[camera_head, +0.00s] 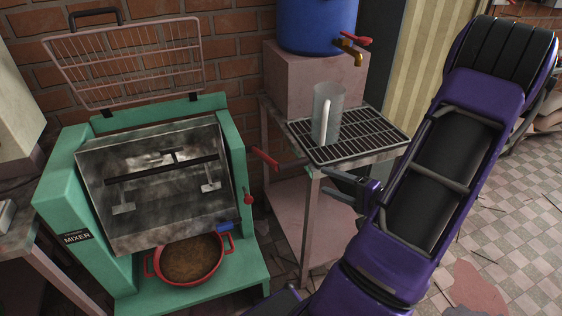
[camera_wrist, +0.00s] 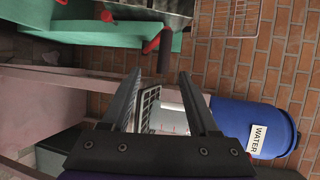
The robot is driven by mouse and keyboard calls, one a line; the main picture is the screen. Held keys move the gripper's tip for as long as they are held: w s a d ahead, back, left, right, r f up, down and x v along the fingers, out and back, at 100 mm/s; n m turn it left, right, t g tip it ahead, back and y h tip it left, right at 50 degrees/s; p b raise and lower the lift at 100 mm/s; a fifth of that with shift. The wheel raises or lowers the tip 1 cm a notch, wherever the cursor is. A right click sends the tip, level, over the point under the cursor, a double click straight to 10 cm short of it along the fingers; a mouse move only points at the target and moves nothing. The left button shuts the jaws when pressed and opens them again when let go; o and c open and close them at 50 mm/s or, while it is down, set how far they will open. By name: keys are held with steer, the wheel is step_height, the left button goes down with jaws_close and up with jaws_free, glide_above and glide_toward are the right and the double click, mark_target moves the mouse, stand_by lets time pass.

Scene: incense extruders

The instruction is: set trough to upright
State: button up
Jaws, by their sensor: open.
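The trough (camera_head: 160,185) is a worn metal tub in the green mixer (camera_head: 62,190). It is tipped forward, its open side facing the camera, with the mixing paddles (camera_head: 165,170) showing inside. A red lever (camera_head: 264,157) sticks out from the mixer's right side, with a red knob (camera_head: 249,199) below it. My gripper (camera_head: 335,184) is open and empty, to the right of the lever and apart from it. In the wrist view, the open fingers (camera_wrist: 160,76) point toward a dark-and-red handle (camera_wrist: 165,50) beyond the tips. The trough is barely visible there.
A red pot (camera_head: 228,243) with brown contents sits below the trough. The wire guard (camera_head: 130,60) is raised. The tiled floor at right has open room.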

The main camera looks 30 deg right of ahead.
steer(key=w+a+f+t+b, duration=0.1)
steer(key=w+a+f, duration=0.1)
steer(key=w, duration=1.4)
steer(key=shift+a+m+h, duration=0.3)
steer(key=shift+a, duration=0.2)
steer(key=shift+s+f, duration=0.1)
jaws_close()
stand_by(0.6)
